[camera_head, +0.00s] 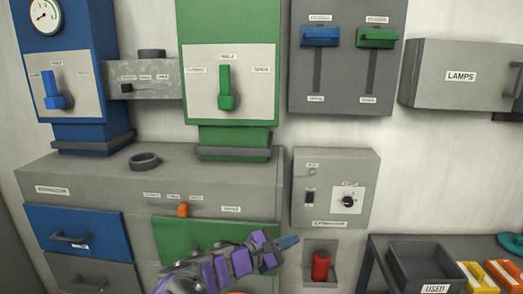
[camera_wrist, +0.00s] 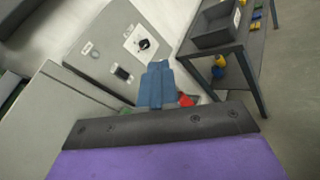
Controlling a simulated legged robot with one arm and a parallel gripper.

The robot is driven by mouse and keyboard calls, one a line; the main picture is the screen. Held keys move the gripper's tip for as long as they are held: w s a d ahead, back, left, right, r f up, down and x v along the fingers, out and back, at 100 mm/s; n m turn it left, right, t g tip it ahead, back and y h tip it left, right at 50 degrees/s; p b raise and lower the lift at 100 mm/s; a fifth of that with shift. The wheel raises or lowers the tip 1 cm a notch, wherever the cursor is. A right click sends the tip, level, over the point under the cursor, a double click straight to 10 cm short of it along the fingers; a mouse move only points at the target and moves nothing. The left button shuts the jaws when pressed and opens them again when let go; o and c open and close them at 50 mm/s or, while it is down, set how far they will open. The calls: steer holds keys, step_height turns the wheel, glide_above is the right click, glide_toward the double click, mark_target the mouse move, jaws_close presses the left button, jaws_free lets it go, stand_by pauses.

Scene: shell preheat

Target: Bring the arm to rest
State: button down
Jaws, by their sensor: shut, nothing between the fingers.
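My arm, purple and dark grey, reaches in from the bottom of the head view. My gripper (camera_head: 289,242) has blue fingers that are shut with nothing between them. It points right, in front of the grey cabinet and its green drawer front (camera_head: 190,237). In the wrist view my gripper (camera_wrist: 157,82) shows as closed blue fingers, with a red object (camera_wrist: 186,100) behind their tip. In the head view that red cylinder (camera_head: 320,265) sits in a wall recess, right of and below the fingertips and apart from them.
A grey control box (camera_head: 335,165) with a dial hangs above the gripper. A dark bin (camera_head: 405,262) labelled USED stands on a table (camera_head: 383,244) at the right. Wall lies between box and table.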

steer(key=s+d+r+m+g, duration=0.2)
steer(key=s+d+m+g, duration=0.45)
steer(key=s+d, duration=0.5)
steer(key=s+d+f+m+g+y, duration=0.2)
steer(key=s+d+m+g+y, duration=0.15)
steer(key=s+d+m, duration=0.5)
steer(key=s+a+f+m+y, duration=0.1)
steer(key=s+a+f+y, duration=0.1)
steer(key=s, duration=0.5)
steer(key=s+a+f+m+y, duration=0.1)
steer(key=s+a+f+y, duration=0.1)
steer(key=s+a+y, duration=0.3)
steer(key=s+a+f+m+g+y, duration=0.1)
steer(key=s+a+f+y, duration=0.1)
steer(key=s+a, duration=0.4)
steer(key=s+y, duration=0.1)
steer(key=s, duration=0.3)
steer(key=shift+f+m, duration=0.2)
steer(key=shift+m, duration=0.1)
